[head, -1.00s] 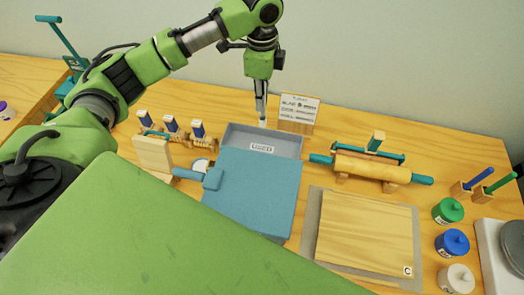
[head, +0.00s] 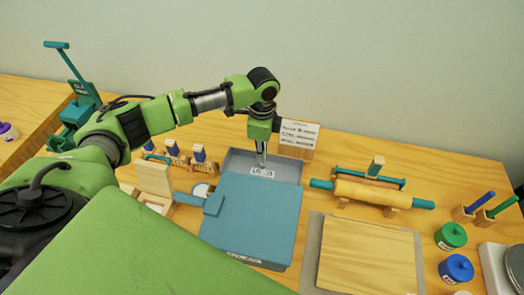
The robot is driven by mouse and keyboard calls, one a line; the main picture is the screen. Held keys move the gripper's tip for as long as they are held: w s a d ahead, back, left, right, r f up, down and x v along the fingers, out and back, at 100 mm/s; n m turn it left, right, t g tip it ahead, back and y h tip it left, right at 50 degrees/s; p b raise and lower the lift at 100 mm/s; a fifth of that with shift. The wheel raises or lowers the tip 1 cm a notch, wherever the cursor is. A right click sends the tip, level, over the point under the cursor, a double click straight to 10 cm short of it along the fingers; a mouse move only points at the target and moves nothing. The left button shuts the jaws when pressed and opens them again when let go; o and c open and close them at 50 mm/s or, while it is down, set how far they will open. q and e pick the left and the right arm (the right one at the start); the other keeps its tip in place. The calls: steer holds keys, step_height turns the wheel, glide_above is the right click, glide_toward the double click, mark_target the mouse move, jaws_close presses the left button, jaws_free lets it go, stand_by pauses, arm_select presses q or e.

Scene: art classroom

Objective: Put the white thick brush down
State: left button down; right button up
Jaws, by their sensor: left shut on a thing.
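My left gripper (head: 262,158) points down at the grey tray (head: 290,170) with the "USED" label, its fingertips low at the tray. It is shut on the white thick brush. The brush is very small or hidden here, so I cannot tell whether it touches the tray floor. My right gripper is not in view.
A blue box (head: 255,215) stands directly in front of the tray. A sign card (head: 299,133) is close behind on the right, and a rack of blue-topped brushes (head: 172,148) on the left. A rolling pin (head: 372,194) and wooden board (head: 368,255) lie to the right.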

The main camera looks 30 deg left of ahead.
arm_select(q)
steer(key=c, duration=2.1)
jaws_free()
steer(key=shift+f, duration=0.15)
step_height(320, 180, up, 11)
steer(key=shift+w+r+b, duration=0.1)
steer(key=shift+r+b, duration=0.05)
steer(key=shift+b, duration=1)
steer(key=shift+r, duration=0.6)
steer(key=shift+f, duration=0.1)
